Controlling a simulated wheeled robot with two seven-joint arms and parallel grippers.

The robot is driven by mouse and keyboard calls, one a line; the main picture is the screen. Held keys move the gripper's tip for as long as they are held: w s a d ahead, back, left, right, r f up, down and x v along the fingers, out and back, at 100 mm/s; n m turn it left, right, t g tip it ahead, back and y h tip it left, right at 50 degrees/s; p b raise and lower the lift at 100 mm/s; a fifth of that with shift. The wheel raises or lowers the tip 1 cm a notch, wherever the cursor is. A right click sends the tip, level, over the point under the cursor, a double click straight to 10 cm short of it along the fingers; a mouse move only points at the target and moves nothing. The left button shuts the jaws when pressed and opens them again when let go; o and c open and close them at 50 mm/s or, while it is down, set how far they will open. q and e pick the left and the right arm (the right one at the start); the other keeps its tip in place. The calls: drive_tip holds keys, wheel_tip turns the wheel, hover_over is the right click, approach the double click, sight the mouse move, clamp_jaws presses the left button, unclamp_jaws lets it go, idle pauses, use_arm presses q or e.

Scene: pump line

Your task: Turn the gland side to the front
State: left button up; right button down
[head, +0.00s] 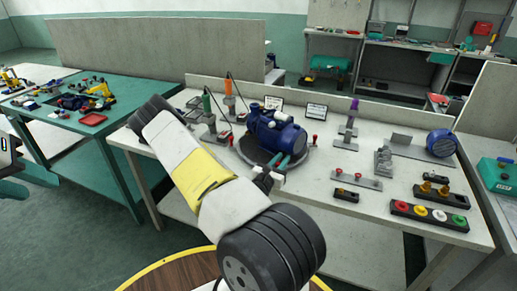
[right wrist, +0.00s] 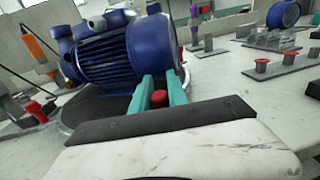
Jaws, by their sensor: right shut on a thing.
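A blue pump (head: 275,130) with a ribbed motor sits on a dark round turntable (head: 246,153) on the white bench. It fills the upper left of the right wrist view (right wrist: 110,55). Red knobs (head: 315,140) stand at the turntable's rim. My right gripper (head: 284,162) is at the turntable's front edge. Its teal fingers (right wrist: 158,92) are shut on a red knob (right wrist: 158,99) between them, close beside the motor. Which side carries the gland I cannot tell. My left gripper (head: 14,181) shows only partly at the left edge, away from the bench; its opening is unclear.
Tool stands with a green (head: 207,103) and an orange handle (head: 228,87) stand left of the turntable. Small fixtures (head: 357,181), a tray with coloured caps (head: 429,215) and a blue motor part (head: 441,143) occupy the bench's right. A teal table (head: 130,92) stands at left.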

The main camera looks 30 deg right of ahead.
sight(276, 165)
drive_tip(key=shift+w+r, duration=0.2)
drive_tip(key=shift+w, duration=0.15)
drive_tip(key=c, duration=1.4)
unclamp_jaws()
drive_tip(key=shift+c, duration=0.2)
drive_tip(key=shift+o, duration=0.7)
drive_tip(key=shift+s+f, duration=0.1)
drive_tip(key=shift+f, duration=0.05)
drive_tip(key=shift+v, duration=3.9)
